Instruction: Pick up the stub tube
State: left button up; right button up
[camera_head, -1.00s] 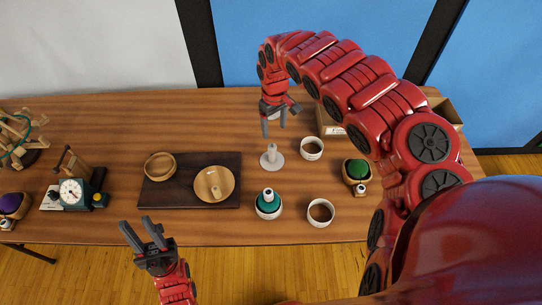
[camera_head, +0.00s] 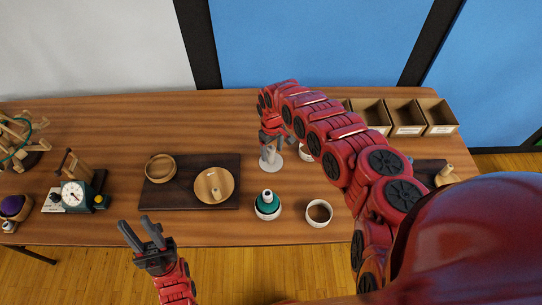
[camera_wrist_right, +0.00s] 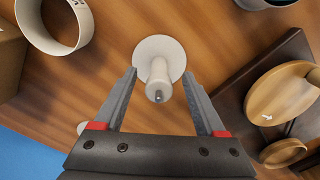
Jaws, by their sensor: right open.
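A pale stub tube (camera_wrist_right: 158,78) stands upright on a round white base (camera_wrist_right: 168,44), with a small metal tip on top. In the head view it shows at the middle of the table (camera_head: 268,153), partly hidden by my right gripper (camera_head: 271,146). In the right wrist view my right gripper (camera_wrist_right: 160,76) is open, one finger on each side of the tube, with a visible gap to both. Their relative height is hard to judge. My left gripper (camera_head: 138,224) is open and empty near the front edge, far left of the tube.
A dark board (camera_head: 157,199) with a wooden bowl (camera_head: 160,168) and a wooden dish (camera_head: 226,178) lies to the left. A teal-topped cup (camera_head: 267,204) and a white cup (camera_head: 319,212) stand in front. Another cup (camera_wrist_right: 79,40) is close beside the base. Boxes (camera_head: 406,117) stand back right.

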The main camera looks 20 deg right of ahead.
aim_at(272, 155)
jog(key=shift+w+f+b, duration=0.1)
jog(key=shift+f+b, duration=0.2)
jog(key=shift+f, duration=1.4)
grip_shut()
